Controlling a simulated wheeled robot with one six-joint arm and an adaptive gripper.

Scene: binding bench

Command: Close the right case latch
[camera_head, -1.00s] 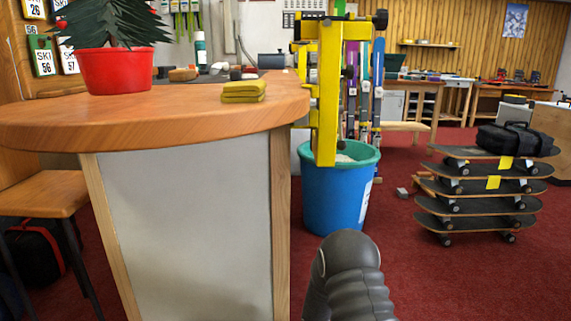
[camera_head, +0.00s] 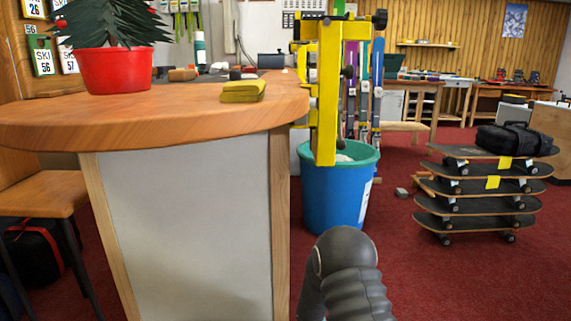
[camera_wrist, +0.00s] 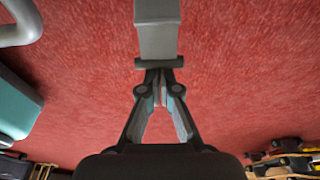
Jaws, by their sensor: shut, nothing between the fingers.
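A black case (camera_head: 515,139) with a carry handle lies on the top board of a skateboard stack at the right of the head view. It is small there and no latch on it can be made out. My gripper is not visible in the head view; only part of my arm shows at the bottom centre. In the wrist view my gripper (camera_wrist: 160,87) points over red carpet, its fingers together and holding nothing. The case cannot be made out in the wrist view.
The skateboard stack (camera_head: 475,221) stands on red carpet. A blue bucket (camera_head: 331,196) with a yellow-framed rack above it stands left of it. A counter (camera_head: 180,118) fills the left, with a red plant pot and yellow cloth.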

